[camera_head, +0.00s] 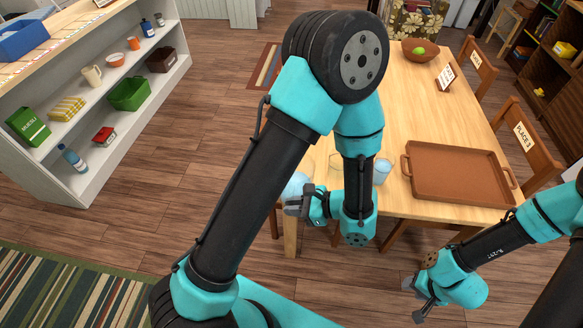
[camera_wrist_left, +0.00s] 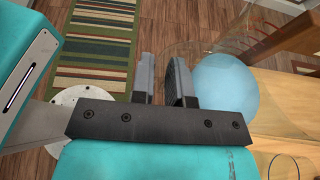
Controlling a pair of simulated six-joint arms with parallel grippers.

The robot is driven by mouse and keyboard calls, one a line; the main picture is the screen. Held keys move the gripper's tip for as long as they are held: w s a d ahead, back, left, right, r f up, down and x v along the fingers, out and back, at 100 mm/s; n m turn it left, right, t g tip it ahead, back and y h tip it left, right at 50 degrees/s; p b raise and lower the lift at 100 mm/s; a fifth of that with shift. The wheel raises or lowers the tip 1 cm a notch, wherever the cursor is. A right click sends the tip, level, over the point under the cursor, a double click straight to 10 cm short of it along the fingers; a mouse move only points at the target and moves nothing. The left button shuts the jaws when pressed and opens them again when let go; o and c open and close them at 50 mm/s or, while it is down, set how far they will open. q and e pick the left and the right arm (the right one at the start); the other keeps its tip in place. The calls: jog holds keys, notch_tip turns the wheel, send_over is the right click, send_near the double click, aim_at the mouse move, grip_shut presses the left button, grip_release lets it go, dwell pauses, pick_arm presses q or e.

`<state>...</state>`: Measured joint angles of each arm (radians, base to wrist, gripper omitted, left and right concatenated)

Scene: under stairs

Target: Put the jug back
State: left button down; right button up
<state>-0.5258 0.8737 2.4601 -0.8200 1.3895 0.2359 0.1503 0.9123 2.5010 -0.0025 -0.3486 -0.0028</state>
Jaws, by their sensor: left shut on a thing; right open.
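A clear glass jug with pale blue liquid (camera_head: 296,184) is at the left end of the wooden table (camera_head: 450,125), partly hidden behind my left gripper (camera_head: 294,204). In the left wrist view the see-through jug (camera_wrist_left: 228,88) is to the right of the fingers, its round blue content showing through the glass. My left gripper (camera_wrist_left: 164,82) is shut on the jug, apparently at a thin part between the fingers that is hard to see. Whether the jug's base touches anything is hidden. My right gripper (camera_head: 421,298) is open and empty, low at the front right.
A glass with blue liquid (camera_head: 382,172) and a clear glass (camera_head: 336,161) stand on the table near my left arm. A brown tray (camera_head: 407,174) is empty. A bowl (camera_head: 407,47) is farther back. A white shelf (camera_head: 75,190) with several items stands left.

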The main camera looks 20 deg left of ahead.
pick_arm(q)
jog(key=shift+w, duration=0.15)
jog(key=w+a, duration=0.3)
jog(key=w, duration=0.3)
jog(key=w+a+f, duration=0.1)
jog(key=w+a, duration=0.2)
jog(key=w, duration=0.4)
jog(key=shift+a, duration=0.3)
jog(key=shift+f, duration=0.15)
jog(key=shift+w+a+f, duration=0.1)
jog(key=shift+w+f, duration=0.1)
jog(key=shift+f, duration=0.4)
jog(key=shift+w+a+f, duration=0.1)
jog(key=shift+w+f, duration=0.05)
jog(key=shift+f, duration=0.45)
jog(key=shift+w+a+f, duration=0.1)
jog(key=shift+w+f, duration=0.1)
jog(key=shift+f, duration=0.4)
jog(key=c, duration=1.1)
grip_release()
jog(key=shift+f, duration=0.15)
